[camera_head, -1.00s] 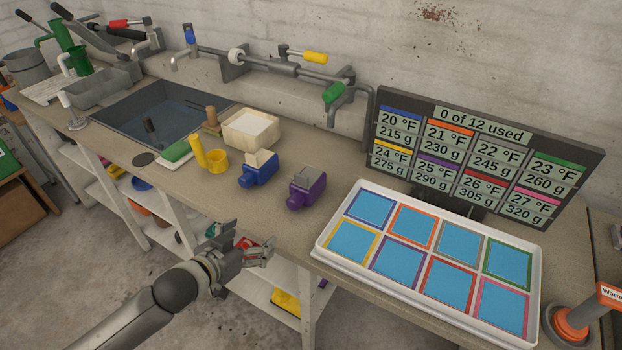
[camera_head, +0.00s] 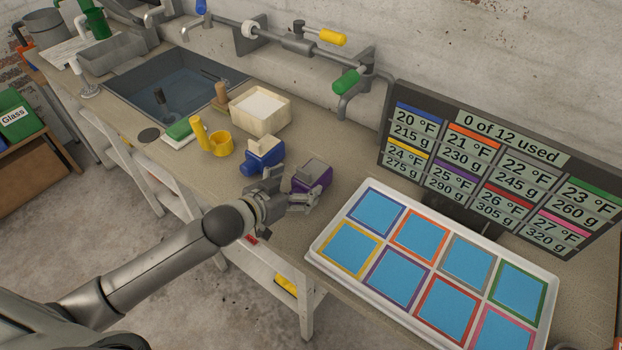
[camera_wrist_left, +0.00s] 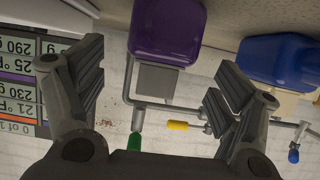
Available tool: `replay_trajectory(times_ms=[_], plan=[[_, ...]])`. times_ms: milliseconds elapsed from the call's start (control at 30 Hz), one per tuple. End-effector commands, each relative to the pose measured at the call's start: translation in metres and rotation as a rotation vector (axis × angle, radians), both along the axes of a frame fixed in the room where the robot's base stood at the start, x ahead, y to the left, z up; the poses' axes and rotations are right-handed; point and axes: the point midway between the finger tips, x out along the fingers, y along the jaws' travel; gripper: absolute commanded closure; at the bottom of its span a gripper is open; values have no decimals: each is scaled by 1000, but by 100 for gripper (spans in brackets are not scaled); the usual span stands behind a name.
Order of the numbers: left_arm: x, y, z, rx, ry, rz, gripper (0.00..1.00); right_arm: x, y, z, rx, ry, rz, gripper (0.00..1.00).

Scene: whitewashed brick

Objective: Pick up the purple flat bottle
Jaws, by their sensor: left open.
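The purple flat bottle (camera_head: 313,177) has a grey top and stands on the workbench, to the right of a blue bottle (camera_head: 263,157) of like shape. My left gripper (camera_head: 296,198) is at the near side of the purple bottle, close to it in the head view. In the left wrist view the purple bottle (camera_wrist_left: 167,30) appears upside down at the top, ahead of the open fingers (camera_wrist_left: 160,92) and slightly beyond their tips. Nothing is between the fingers. The blue bottle also shows in the wrist view (camera_wrist_left: 278,60). My right gripper is not in view.
A white tray (camera_head: 316,250) with coloured squares lies right of the bottles. A display board (camera_head: 443,115) stands behind it. A yellow cup (camera_head: 219,144), a cream box (camera_head: 261,108) and a sink (camera_head: 165,92) are to the left. Wall pipes run behind.

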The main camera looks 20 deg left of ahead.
Motion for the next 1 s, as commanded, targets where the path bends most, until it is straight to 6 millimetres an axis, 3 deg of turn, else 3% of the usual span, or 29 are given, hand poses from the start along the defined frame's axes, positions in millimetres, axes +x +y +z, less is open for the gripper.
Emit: replay_trajectory(times_ms=[167, 400, 700, 967, 1000], plan=[[8, -3, -2, 0, 0, -1, 12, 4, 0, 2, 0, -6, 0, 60], [32, -11, -1, 0, -1, 0, 12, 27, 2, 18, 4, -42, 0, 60], [54, -20, -13, 0, 0, -1, 12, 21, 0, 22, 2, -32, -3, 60], [54, -20, -14, 0, 0, -1, 12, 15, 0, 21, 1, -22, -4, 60], [54, -20, -14, 0, 0, -1, 18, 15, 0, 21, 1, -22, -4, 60]])
